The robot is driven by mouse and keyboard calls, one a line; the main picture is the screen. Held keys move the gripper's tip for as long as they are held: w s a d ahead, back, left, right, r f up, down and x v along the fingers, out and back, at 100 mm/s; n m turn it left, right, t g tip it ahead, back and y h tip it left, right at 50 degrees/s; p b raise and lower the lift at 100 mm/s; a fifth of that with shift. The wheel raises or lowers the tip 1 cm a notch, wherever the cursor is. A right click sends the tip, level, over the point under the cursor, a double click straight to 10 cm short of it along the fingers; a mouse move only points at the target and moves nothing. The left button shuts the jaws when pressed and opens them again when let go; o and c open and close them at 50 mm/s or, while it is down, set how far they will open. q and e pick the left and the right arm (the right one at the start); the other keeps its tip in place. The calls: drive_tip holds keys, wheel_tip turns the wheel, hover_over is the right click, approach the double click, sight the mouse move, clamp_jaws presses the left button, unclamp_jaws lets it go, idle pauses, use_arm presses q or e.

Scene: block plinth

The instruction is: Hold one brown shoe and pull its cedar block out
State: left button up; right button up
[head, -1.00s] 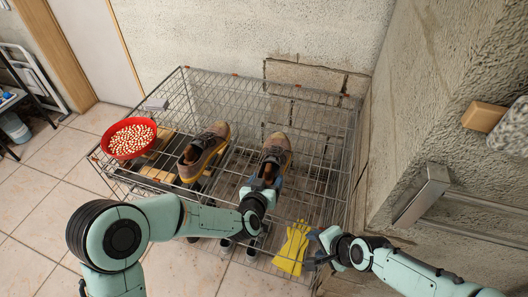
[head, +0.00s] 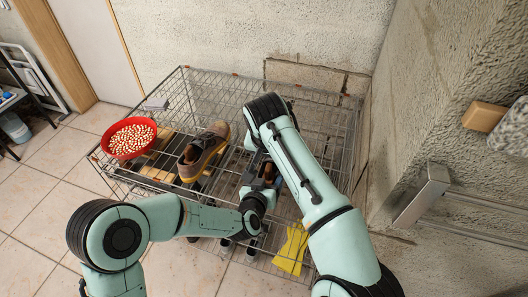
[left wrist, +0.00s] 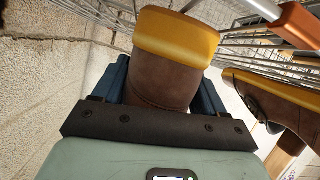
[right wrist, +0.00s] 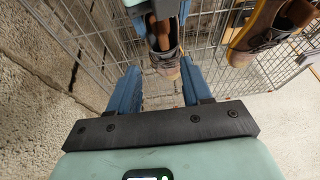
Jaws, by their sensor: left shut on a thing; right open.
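One brown shoe with a tan sole sits on the wire rack, mostly hidden by my right arm in the head view. My left gripper (head: 262,184) is shut on its heel end; the left wrist view shows the brown shoe (left wrist: 160,85) between the blue fingers. In the right wrist view my right gripper (right wrist: 160,68) is open and empty, its fingers pointing toward that shoe (right wrist: 170,68). The cedar block (right wrist: 160,30) shows reddish-brown in the shoe's opening. My right gripper is hidden behind its own arm in the head view.
A second brown shoe (head: 203,152) with a cedar block stands to the left on the wire rack (head: 322,98). A red bowl of pale pieces (head: 130,138) is at the rack's left end. Yellow gloves (head: 291,248) lie at the front. A rough wall borders the right.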

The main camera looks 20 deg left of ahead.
sight(268, 168)
drive_tip(key=x, duration=1)
drive_tip(key=shift+a+f, duration=0.2)
drive_tip(key=shift+a, duration=0.2)
clamp_jaws()
